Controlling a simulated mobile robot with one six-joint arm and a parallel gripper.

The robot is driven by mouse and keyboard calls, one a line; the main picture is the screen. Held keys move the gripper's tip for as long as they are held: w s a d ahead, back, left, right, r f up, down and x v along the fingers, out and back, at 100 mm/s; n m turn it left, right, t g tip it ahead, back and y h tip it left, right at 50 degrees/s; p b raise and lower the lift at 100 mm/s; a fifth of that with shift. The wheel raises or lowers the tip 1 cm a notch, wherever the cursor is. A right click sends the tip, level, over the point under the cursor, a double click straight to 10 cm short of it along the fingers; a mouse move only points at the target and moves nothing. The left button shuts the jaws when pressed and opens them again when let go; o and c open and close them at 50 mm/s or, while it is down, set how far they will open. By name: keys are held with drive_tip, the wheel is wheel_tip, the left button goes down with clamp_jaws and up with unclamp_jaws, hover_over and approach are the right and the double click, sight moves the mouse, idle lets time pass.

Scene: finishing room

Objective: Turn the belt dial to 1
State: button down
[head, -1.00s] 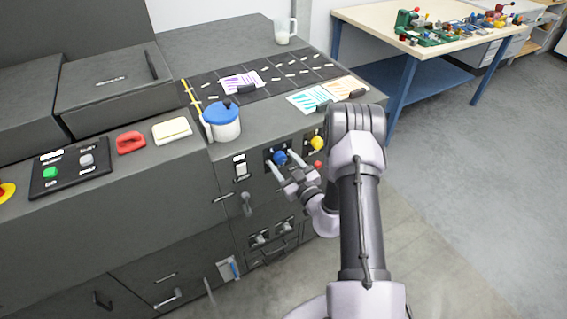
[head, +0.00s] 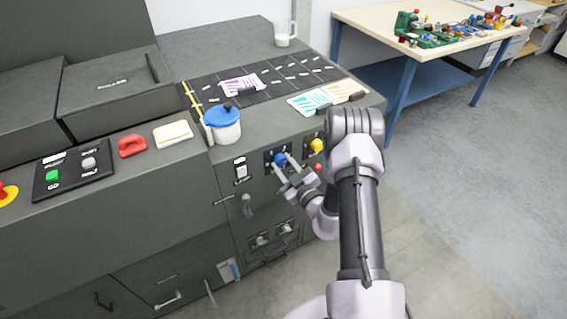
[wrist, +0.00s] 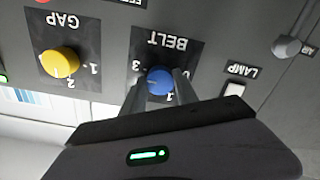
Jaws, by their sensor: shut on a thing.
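The blue belt dial (head: 279,158) is on the front panel of the dark machine. In the wrist view, the dial (wrist: 160,80) sits under an upside-down BELT label, with a 3 on its left, a 0 partly hidden at its right and a 1 below it. My gripper (head: 279,163) reaches the panel from the front. In the wrist view, the two fingers of my gripper (wrist: 160,90) stand on either side of the dial, shut on it. The dial's exact pointer direction is hard to tell.
A yellow GAP dial (wrist: 61,62) is beside the belt dial, right of it in the head view. A LAMP switch (wrist: 234,90) is on its other side. A red button (head: 318,167) sits below the yellow dial. A blue-lidded pot (head: 222,126) stands on the machine above.

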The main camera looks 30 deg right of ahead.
drive_tip(key=n+p, duration=0.1)
drive_tip(key=n, duration=0.2)
drive_tip(key=shift+n, duration=0.3)
drive_tip(key=n, duration=0.3)
drive_tip(key=shift+n, duration=0.3)
drive_tip(key=n, duration=0.3)
drive_tip(key=shift+n, duration=0.3)
drive_tip(key=n, duration=0.9)
drive_tip(key=shift+n+b, duration=0.4)
drive_tip(key=n+b, duration=0.1)
drive_tip(key=n, duration=0.3)
drive_tip(key=shift+h, duration=0.3)
drive_tip(key=c, duration=0.9)
unclamp_jaws()
